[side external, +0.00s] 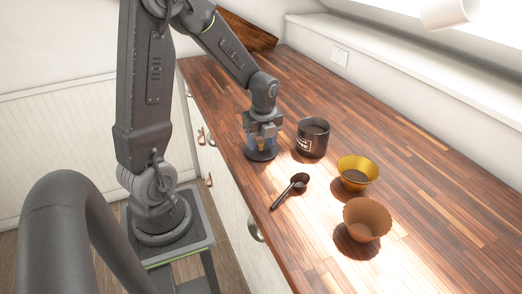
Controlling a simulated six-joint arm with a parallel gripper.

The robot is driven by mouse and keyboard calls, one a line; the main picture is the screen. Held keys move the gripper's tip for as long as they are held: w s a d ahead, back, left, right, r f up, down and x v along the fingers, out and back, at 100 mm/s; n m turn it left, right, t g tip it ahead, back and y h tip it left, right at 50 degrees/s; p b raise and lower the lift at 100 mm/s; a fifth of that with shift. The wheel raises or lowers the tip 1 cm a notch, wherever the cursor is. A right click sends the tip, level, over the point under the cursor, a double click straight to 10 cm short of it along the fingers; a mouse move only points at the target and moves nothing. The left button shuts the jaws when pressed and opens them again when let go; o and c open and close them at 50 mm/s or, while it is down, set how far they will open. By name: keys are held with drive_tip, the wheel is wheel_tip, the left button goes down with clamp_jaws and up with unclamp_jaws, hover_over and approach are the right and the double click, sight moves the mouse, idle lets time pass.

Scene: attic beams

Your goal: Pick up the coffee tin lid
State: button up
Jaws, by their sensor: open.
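The coffee tin lid (261,156) looks like a dark round disc lying flat on the wooden counter near its front edge. My gripper (261,145) points straight down just above the lid, with its fingers apart. A small golden part shows between the fingers; I cannot tell whether it belongs to the lid. The fingers hide the lid's middle, and I cannot tell whether they touch it. The dark coffee tin (313,139), with a white label, stands upright to the right of the lid.
A dark scoop (291,190) lies in front of the tin. A yellow fluted bowl (358,165) and a brown fluted bowl (365,222) stand to the right on the counter (440,215). A wooden board (246,32) leans at the far end. The counter's right side is clear.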

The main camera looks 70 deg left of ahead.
drive_tip(key=shift+f, duration=0.35)
drive_tip(key=shift+c, duration=0.3)
clamp_jaws()
drive_tip(key=shift+r, duration=0.1)
